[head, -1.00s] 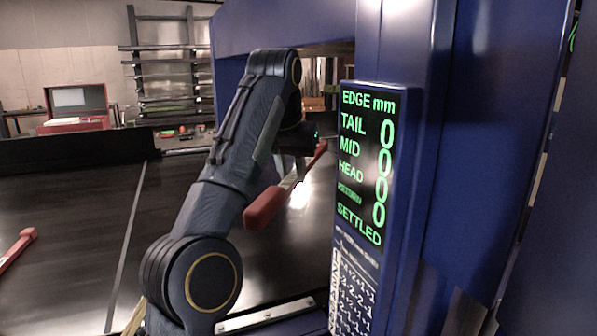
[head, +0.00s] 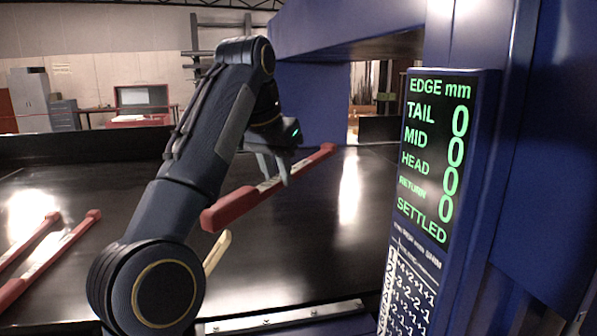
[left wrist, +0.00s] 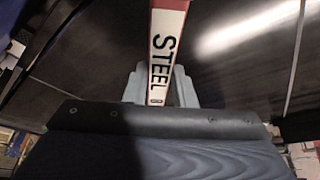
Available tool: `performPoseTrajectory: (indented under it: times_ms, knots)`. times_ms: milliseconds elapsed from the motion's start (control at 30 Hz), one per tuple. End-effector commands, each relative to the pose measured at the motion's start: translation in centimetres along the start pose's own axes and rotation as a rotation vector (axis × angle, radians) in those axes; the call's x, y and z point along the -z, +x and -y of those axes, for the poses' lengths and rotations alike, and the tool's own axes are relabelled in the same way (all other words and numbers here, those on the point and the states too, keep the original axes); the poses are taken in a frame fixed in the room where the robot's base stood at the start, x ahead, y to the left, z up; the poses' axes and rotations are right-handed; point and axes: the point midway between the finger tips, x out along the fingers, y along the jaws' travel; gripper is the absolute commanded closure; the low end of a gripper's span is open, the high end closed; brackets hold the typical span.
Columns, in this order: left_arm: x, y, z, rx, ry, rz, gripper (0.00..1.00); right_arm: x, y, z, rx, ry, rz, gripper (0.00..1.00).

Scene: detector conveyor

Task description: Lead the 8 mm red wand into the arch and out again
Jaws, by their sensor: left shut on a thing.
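My left gripper (head: 268,168) is shut around the middle of a red wand (head: 228,212) and holds it over the dark belt. The wand slants from lower left to upper right. In the left wrist view the wand (left wrist: 164,50) has a white face lettered STEEL and passes between the grey fingers (left wrist: 158,88); no 8 mm mark is readable. The blue arch (head: 300,100) stands behind and to the right, its opening partly hidden by the display panel (head: 432,165). The panel shows TAIL, MID, HEAD and RETURN at 0, and SETTLED. My right gripper is not in view.
Red wands (head: 62,252) lie on the belt (head: 300,255) at the left. A cream-coloured piece (head: 217,250) shows beside my left arm. A metal rail (head: 282,315) edges the near side. The belt between wand and panel is clear.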

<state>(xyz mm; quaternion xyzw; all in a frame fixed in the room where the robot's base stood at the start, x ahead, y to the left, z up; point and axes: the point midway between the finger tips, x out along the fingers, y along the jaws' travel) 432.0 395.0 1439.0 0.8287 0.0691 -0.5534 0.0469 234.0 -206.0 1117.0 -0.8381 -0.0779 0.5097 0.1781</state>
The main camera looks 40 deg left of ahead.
Motion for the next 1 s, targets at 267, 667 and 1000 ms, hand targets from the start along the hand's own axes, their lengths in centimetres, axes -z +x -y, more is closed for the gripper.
performPoseTrajectory:
  times_ms: [267,667,1000]
  knots:
    - [-2.4,-1.1,3.1,0.001,-0.004,-0.001,1.0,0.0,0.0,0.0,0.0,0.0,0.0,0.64]
    - [-5.7,-2.5,7.4,0.001,-0.004,-0.001,1.0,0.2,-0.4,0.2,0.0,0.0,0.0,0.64]
    - [-8.5,-3.7,11.0,0.002,-0.003,-0.001,1.0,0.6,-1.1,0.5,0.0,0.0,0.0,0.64]
